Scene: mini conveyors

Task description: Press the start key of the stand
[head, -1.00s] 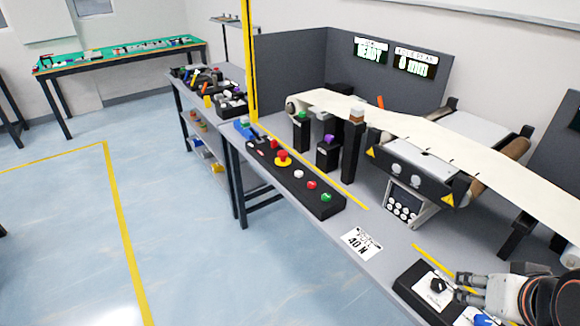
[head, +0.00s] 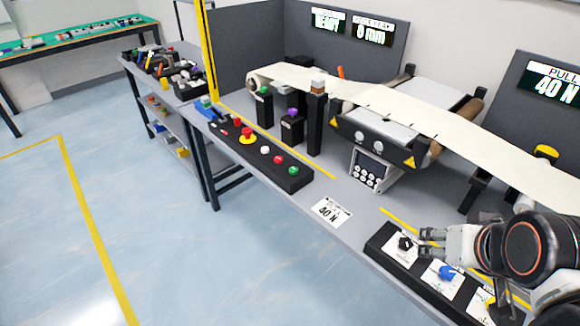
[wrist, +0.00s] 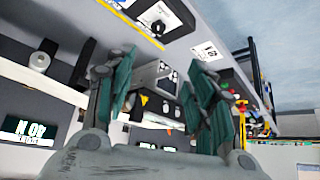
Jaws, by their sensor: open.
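A black button box (head: 255,155) lies on the bench at the left of the machine, with a red mushroom button (head: 247,134) on a yellow ring, a white button (head: 265,150), a red button (head: 278,160) and a green button (head: 293,170). Their labels are too small to read, so I cannot tell which is the start key. A small keypad console (head: 369,172) stands under the machine. My gripper (head: 430,242) is open and empty, beside the black knob (head: 405,243) of the front panel, right of the button box. In the wrist view my gripper (wrist: 160,85) has its fingers apart.
The knob panel (head: 378,240) also carries a blue knob (head: 446,272). A pale web (head: 400,118) runs above the bench over posts and rollers. The aisle floor at left is clear.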

